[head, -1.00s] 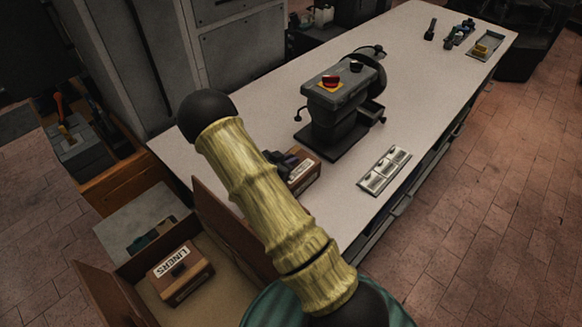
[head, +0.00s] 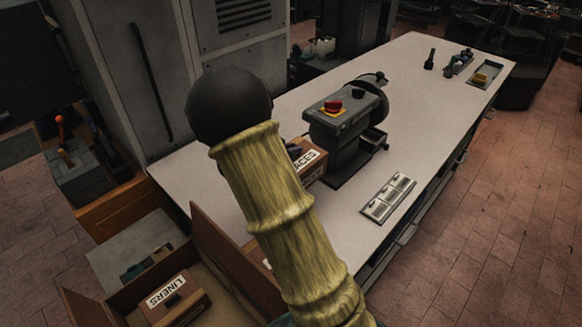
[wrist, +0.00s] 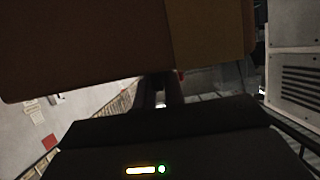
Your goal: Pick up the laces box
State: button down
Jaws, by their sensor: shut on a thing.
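The laces box (head: 312,166) is a brown box with a white label, partly hidden behind my arm in the head view. It appears held up off the bench, in front of the press. My gripper (head: 294,152) is at its top, mostly hidden by my arm. In the wrist view the brown box (wrist: 110,45) fills the upper part, and the fingers of my gripper (wrist: 161,86) reach up to it, shut on it.
A grey press (head: 340,125) with a red button stands on the white bench (head: 420,110). The bench middle is clear.

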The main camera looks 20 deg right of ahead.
jog(key=shift+r, duration=1.55)
notch_tip(320, 180, up, 10)
jog(key=p, duration=0.9)
jog(key=shift+p, duration=0.4)
